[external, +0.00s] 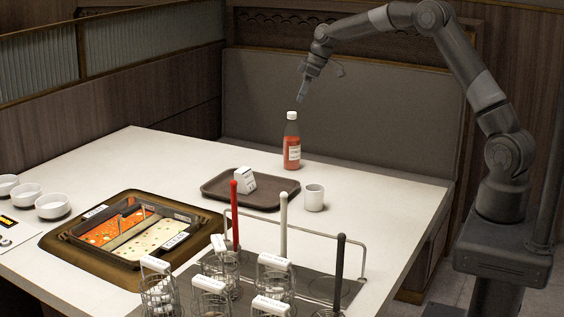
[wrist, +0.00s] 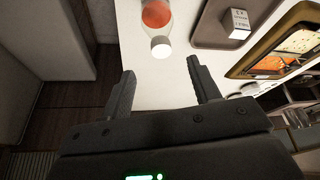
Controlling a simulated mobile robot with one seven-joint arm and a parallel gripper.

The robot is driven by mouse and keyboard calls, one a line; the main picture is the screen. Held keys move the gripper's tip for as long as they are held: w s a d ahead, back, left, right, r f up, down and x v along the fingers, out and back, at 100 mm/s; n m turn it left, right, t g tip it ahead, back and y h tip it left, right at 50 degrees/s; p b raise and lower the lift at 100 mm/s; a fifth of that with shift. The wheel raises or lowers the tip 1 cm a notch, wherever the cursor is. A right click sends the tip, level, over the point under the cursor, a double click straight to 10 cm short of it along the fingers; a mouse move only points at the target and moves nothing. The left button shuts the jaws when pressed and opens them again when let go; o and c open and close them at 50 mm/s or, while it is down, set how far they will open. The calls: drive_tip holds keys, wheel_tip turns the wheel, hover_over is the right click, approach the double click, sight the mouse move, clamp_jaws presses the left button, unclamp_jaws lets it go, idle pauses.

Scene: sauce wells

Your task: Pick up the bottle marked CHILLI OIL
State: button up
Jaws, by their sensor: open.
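A bottle (external: 292,146) with a white cap, red-orange contents and a pale label stands upright on the table, behind the tray. The label's writing is too small to read. In the wrist view the bottle (wrist: 157,14) shows at the top, its white cap towards me and its lower part cut off by the frame. My gripper (external: 303,99) is above the bottle and a little to its right in the external view, apart from it. In the wrist view my gripper (wrist: 160,75) is open and empty, its two fingers apart, with the cap beyond the gap between them.
A brown tray (external: 216,191) holds a white box (external: 244,182). A white cup (external: 314,197) stands beside it. A divided pot (external: 70,255) is sunk in the table. Wire baskets (external: 158,292) and upright-handled tools stand in front. Three white bowls (external: 53,206) sit at the left.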

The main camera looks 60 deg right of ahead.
sight(293, 109)
drive_tip(key=x, duration=1)
drive_tip(key=shift+w+a+f, duration=0.15)
drive_tip(key=shift+w+a, duration=0.05)
drive_tip(key=shift+c, duration=0.4)
clamp_jaws()
